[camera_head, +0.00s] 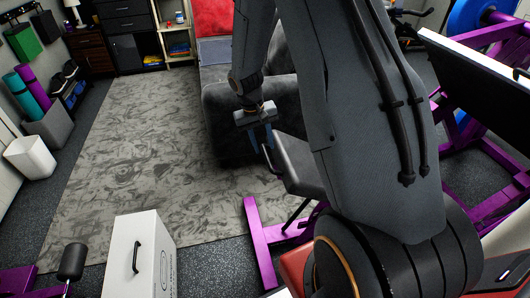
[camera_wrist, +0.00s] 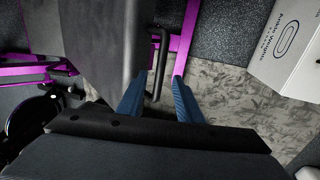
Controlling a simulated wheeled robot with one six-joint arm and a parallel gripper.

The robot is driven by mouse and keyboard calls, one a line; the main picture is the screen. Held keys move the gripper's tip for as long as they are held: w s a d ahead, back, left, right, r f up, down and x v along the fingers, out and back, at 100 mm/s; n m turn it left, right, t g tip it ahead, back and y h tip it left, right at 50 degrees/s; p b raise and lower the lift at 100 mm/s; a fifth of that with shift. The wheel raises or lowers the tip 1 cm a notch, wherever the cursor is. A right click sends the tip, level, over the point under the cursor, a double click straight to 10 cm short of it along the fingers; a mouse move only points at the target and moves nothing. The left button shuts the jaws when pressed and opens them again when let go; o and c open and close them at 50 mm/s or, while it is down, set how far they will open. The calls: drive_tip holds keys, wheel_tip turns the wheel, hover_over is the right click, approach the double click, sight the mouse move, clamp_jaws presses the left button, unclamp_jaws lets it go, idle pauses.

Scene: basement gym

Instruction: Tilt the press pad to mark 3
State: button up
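A dark grey pad with a black bar handle, seemingly the press pad (camera_head: 300,168), sits beside my arm in the head view, partly hidden by it. In the wrist view the pad (camera_wrist: 98,45) fills the upper left. Its handle (camera_wrist: 163,60) runs along the pad's right edge. My gripper (camera_head: 262,138) is at the handle. In the wrist view my gripper's blue fingers (camera_wrist: 159,80) are apart, with the handle's lower end between them and a visible gap to the right finger. Whether the left finger touches the handle is unclear. No numbered marks are readable.
A purple frame (camera_head: 258,245) stands below the pad. A white box with a black handle (camera_head: 140,255) stands on the floor at the front left. A grey couch (camera_head: 225,105) is behind my gripper. The patterned rug (camera_head: 130,150) is clear. Purple gym equipment (camera_head: 495,205) crowds the right.

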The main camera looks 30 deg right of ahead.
sight(266, 156)
drive_tip(key=shift+s+d+f, duration=0.1)
drive_tip(key=shift+d+f, duration=0.15)
drive_tip(key=shift+f, duration=0.85)
drive_tip(key=shift+d+f, duration=0.2)
drive_tip(key=shift+f, duration=0.9)
clamp_jaws()
